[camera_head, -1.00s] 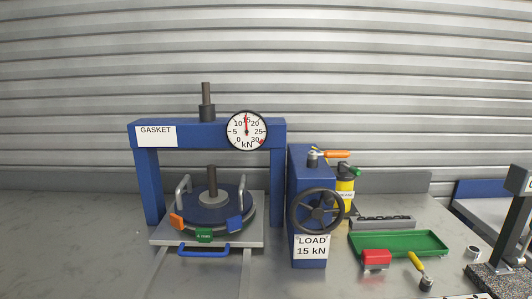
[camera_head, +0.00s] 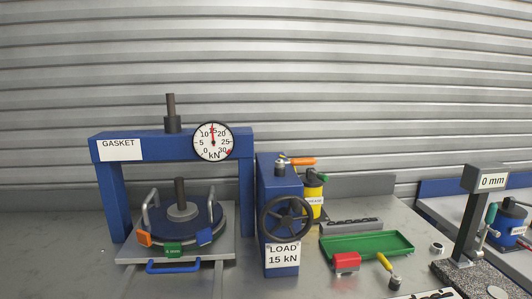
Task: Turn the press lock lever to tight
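The blue press (camera_head: 175,138) labelled GASKET stands at the left of the bench. Its kN gauge (camera_head: 213,141) has the needle pointing nearly straight up, around 15. A blue box (camera_head: 280,178) labelled LOAD 15 kN stands right of it, with a dark handwheel (camera_head: 286,219) on its front. On top of the box is a lever with an orange handle (camera_head: 301,161), pointing right. A round blue stack (camera_head: 186,218) with two grey handles sits on a plate under the press beam. Neither of my grippers is in view.
A green tray (camera_head: 367,245) lies right of the box, with a red block (camera_head: 346,262) and a yellow-handled tool (camera_head: 385,262) before it. A yellow container (camera_head: 313,198) stands behind. A 0 mm gauge stand (camera_head: 480,195) is at the right.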

